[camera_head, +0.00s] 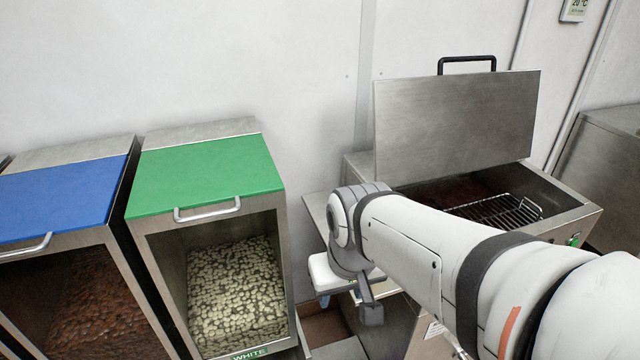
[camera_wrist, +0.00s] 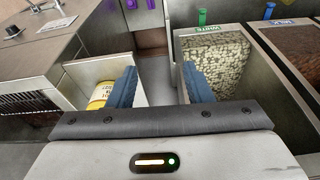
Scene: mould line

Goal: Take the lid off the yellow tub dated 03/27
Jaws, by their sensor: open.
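A yellow tub (camera_wrist: 97,104) with a pale label shows in the camera_wrist view, just left of my gripper's left finger. Its label print is too small to read as a date, and the finger hides part of the tub. My gripper (camera_wrist: 160,88) is open, its two blue fingers apart with nothing between them. I cannot tell whether the left finger touches the tub. In the camera_head view the tub is not visible, and my arm hides most of the area around the gripper.
A bin with a green lid (camera_head: 205,175) holds white pieces and carries a WHITE label. A blue-lidded bin (camera_head: 62,198) with brown pieces stands left of it. A steel tank with a raised lid (camera_head: 455,120) and a wire rack (camera_head: 500,210) stands behind my arm.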

